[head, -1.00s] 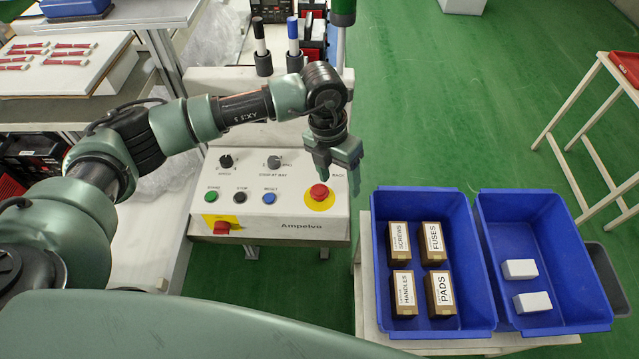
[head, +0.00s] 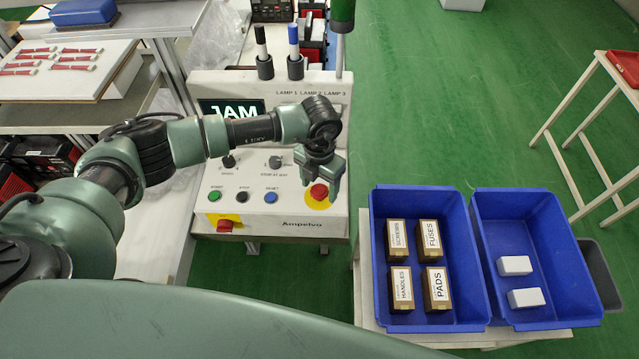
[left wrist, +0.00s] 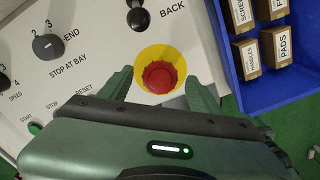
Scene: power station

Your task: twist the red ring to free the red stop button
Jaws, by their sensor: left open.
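The red stop button (head: 318,191) sits on a yellow round plate at the right end of the white control panel (head: 300,210). In the left wrist view the red button (left wrist: 160,77) shows a red ring around its cap, on the yellow plate (left wrist: 182,58). My left gripper (head: 322,188) is open above the button. In the left wrist view its two fingers (left wrist: 160,88) stand apart, one on each side of the button, and I see no contact. The fingers hide part of the yellow plate in the head view. My right gripper is not in view.
The panel also has green, black and blue buttons, black knobs (head: 275,162), a red switch (head: 225,225) on yellow, and a screen (head: 232,112) reading JAM. Blue bins (head: 480,270) with labelled boxes and white blocks stand right of the panel. Green floor lies beyond.

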